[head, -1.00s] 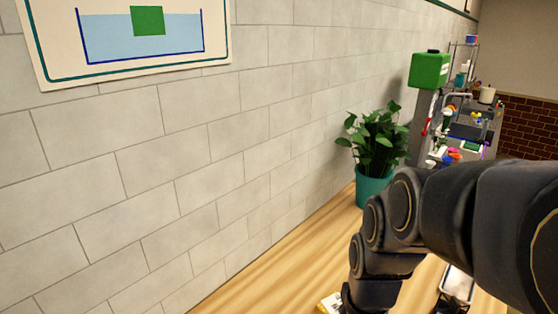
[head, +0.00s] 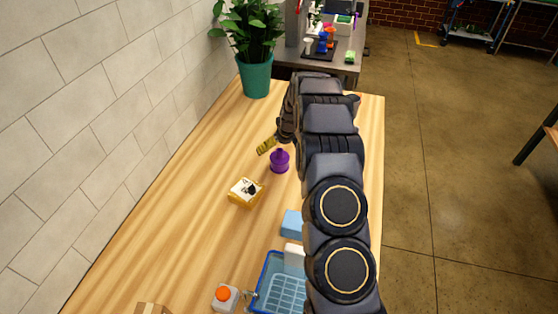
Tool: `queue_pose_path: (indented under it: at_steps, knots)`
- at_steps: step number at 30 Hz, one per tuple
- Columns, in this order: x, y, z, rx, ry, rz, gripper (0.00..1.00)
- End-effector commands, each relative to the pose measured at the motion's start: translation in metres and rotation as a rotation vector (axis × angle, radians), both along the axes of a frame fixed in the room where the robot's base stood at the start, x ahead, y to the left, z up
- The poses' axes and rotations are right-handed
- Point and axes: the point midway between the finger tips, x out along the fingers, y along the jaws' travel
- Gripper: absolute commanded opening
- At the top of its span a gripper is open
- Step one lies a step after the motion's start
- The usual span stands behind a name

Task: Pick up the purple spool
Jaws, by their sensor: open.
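The purple spool (head: 279,161) stands upright on the wooden table in the head view, just left of my arm. It has a narrower top and a wide round body. My gripper (head: 285,132) is at the far end of my arm, just beyond the spool in the picture. Only its dark edge shows, and the arm hides most of it. It is open, and I see nothing held in it. I cannot tell its height above the table.
A yellow-and-black piece (head: 266,145) lies close to the spool's left. A yellow-and-white box (head: 245,192) is nearer. A blue basket (head: 262,286), a blue block (head: 291,223) and an orange-capped container (head: 225,297) are at the front. A potted plant (head: 256,76) stands at the back left.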

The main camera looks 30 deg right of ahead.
Motion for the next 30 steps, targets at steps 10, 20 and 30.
queue_pose_path:
  at_steps: [10,20,30]
  knots:
    - [0.01,-0.011,-0.03,-0.01,-0.009,-0.009,1.0]
    - [0.018,-0.01,-0.057,-0.009,-0.008,-0.009,1.0]
    - [0.029,-0.01,-0.085,-0.011,-0.009,-0.01,1.0]
